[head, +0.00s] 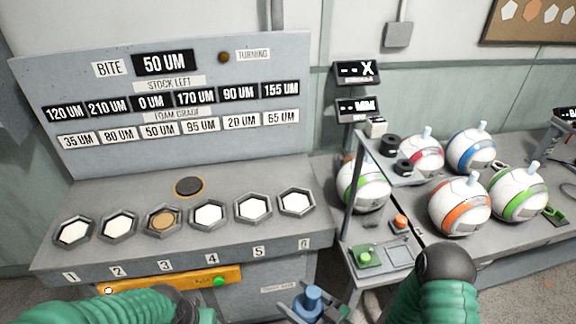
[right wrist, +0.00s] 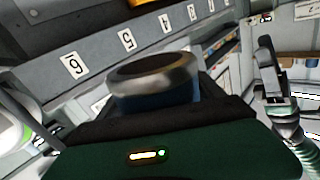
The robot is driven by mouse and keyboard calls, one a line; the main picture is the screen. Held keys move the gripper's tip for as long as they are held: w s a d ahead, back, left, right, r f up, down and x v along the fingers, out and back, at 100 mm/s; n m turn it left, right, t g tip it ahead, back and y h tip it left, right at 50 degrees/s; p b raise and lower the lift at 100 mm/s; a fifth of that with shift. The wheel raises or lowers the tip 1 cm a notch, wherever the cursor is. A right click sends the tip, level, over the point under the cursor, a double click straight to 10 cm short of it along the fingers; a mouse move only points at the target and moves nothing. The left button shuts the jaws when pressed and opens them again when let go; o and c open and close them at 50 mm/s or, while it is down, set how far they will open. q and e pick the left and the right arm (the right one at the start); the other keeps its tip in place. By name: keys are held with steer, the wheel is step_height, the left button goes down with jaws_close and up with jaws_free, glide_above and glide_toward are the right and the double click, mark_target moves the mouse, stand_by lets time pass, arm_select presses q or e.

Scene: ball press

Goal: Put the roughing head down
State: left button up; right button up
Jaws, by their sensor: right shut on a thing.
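The roughing head, which I take to be the blue cylindrical tool (head: 313,297), is in my right gripper (head: 312,309) at the bottom of the head view. It is in front of the bench's right end, apart from the bench top. In the right wrist view the tool (right wrist: 155,78) shows a blue body and a round metal-rimmed dark face. My right gripper is shut on it. My left gripper (head: 190,306) is at the bottom left, mostly cut off; its jaws are not clear. A dark round pad with an orange rim (head: 189,187) is on the bench top.
The grey bench (head: 130,195) has a row of hexagonal sockets; socket 3 (head: 163,221) is brown inside, the others white. A yellow bar (head: 170,281) with a green button is on its front. A shelf stand (head: 382,258) and several balls (head: 459,207) stand at right.

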steer(key=s+d+m+t+h, duration=0.3)
steer(key=d+m+t+h, duration=0.15)
steer(key=d, duration=1.25)
steer(key=w+r+m+t+h, duration=0.2)
steer(key=w+r+m+h, duration=0.3)
steer(key=w+h, duration=0.3)
steer(key=shift+w+d+r+m+h, duration=0.25)
steer(key=shift+d+r+m+h, duration=0.1)
steer(key=shift+h, duration=0.3)
steer(key=shift+a, duration=0.1)
